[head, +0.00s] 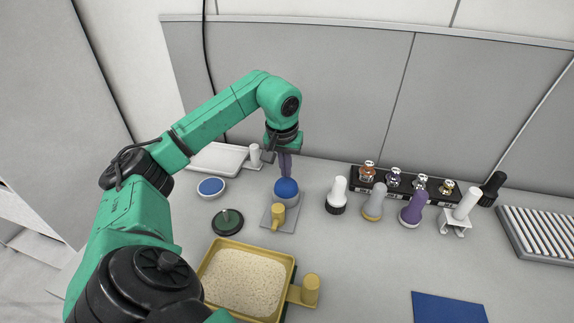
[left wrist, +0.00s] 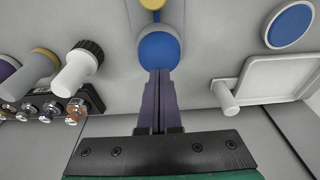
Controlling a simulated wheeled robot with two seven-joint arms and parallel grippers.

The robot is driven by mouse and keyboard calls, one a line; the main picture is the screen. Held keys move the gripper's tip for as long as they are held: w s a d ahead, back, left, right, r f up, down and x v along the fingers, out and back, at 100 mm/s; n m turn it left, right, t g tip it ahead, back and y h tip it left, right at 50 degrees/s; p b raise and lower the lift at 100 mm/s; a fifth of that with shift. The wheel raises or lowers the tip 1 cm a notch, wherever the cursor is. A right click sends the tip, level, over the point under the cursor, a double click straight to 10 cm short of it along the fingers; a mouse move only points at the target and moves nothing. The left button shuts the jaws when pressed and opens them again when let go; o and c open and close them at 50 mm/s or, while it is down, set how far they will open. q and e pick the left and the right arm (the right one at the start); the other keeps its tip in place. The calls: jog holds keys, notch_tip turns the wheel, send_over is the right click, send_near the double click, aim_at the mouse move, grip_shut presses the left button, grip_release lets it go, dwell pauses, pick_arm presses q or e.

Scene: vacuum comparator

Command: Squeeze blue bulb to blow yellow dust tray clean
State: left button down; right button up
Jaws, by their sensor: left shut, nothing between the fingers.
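The blue bulb (head: 286,188) sits on a grey base plate with a yellow nozzle (head: 278,214) at its front. It also shows in the left wrist view (left wrist: 158,52). My left gripper (head: 286,174) is shut and empty, pointing down, with its fingertips at the top of the bulb. In the left wrist view its purple fingers (left wrist: 159,75) are together and meet the bulb's edge; I cannot tell whether they press on it. The yellow tray (head: 224,243) holds a layer of pale grainy dust (head: 243,282) and has a yellow knob (head: 311,289) at its right. My right gripper is not in view.
A blue-topped round dish (head: 211,187), a dark green disc (head: 228,222) and a white tray (head: 217,158) stand left of the bulb. Several handled tools (head: 374,202) and a bottle rack (head: 404,184) stand right. A blue mat (head: 448,307) lies at front right.

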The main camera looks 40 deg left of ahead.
aim_at(286, 181)
pick_arm(q)
jog(key=shift+f+b, duration=1.05)
jog(key=shift+f, duration=0.75)
notch_tip(286, 181, up, 4)
jog(key=p, duration=0.4)
jog(key=shift+f, duration=0.2)
jog(key=shift+s, duration=0.1)
